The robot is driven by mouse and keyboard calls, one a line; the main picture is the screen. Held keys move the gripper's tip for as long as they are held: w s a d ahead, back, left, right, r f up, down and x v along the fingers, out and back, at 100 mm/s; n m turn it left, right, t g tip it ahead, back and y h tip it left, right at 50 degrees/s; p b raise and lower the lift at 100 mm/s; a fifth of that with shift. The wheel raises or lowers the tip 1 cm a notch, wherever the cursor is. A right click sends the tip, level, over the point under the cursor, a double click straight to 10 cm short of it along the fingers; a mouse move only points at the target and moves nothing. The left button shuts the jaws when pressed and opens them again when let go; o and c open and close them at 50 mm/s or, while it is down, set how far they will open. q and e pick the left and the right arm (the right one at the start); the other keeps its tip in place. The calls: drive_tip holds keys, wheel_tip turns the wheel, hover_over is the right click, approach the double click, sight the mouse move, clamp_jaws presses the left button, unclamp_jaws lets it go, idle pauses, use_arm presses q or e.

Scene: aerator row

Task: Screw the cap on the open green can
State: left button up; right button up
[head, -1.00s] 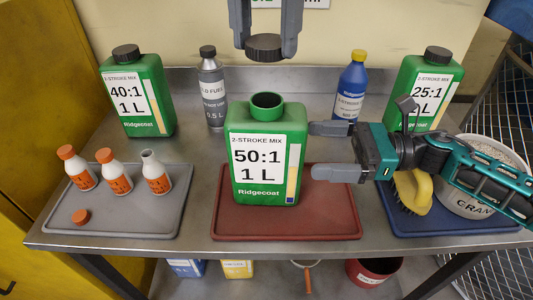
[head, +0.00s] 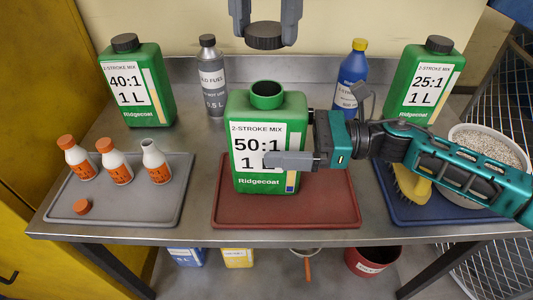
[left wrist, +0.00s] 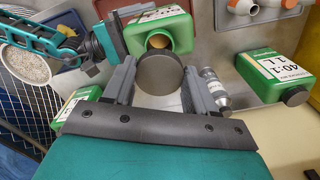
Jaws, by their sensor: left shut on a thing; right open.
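The open green can (head: 266,185), labelled 50:1, stands upright on the red tray, its round mouth (head: 267,90) uncovered. It also shows in the left wrist view (left wrist: 180,32). My left gripper (head: 265,30) is shut on the black cap (head: 265,42) and holds it above and behind the mouth, apart from it. The cap fills the space between the fingers in the left wrist view (left wrist: 159,73). My right gripper (head: 290,145) is open at the can's right side, one finger across the front of the label. Its far finger is mostly hidden behind the can, and contact cannot be told.
Capped green cans stand at back left (head: 137,90) and back right (head: 425,85). A grey bottle (head: 212,85) and a blue bottle (head: 352,80) stand behind the can. A grey tray (head: 120,212) holds small bottles; a blue tray (head: 430,215) holds a brush and a tub.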

drive_tip(key=shift+a, duration=0.1)
drive_tip(key=shift+c, duration=0.4)
drive_tip(key=c, duration=1.3)
use_arm(q)
drive_tip(key=shift+f, duration=2.5)
use_arm(e)
drive_tip(key=shift+o, duration=0.2)
use_arm(q)
drive_tip(key=shift+f, duration=0.85)
drive_tip(key=shift+f, duration=0.6)
use_arm(e)
clamp_jaws()
use_arm(q)
drive_tip(key=m, duration=0.6)
drive_tip(key=shift+a+m, duration=0.1)
drive_tip(key=shift+m, duration=0.2)
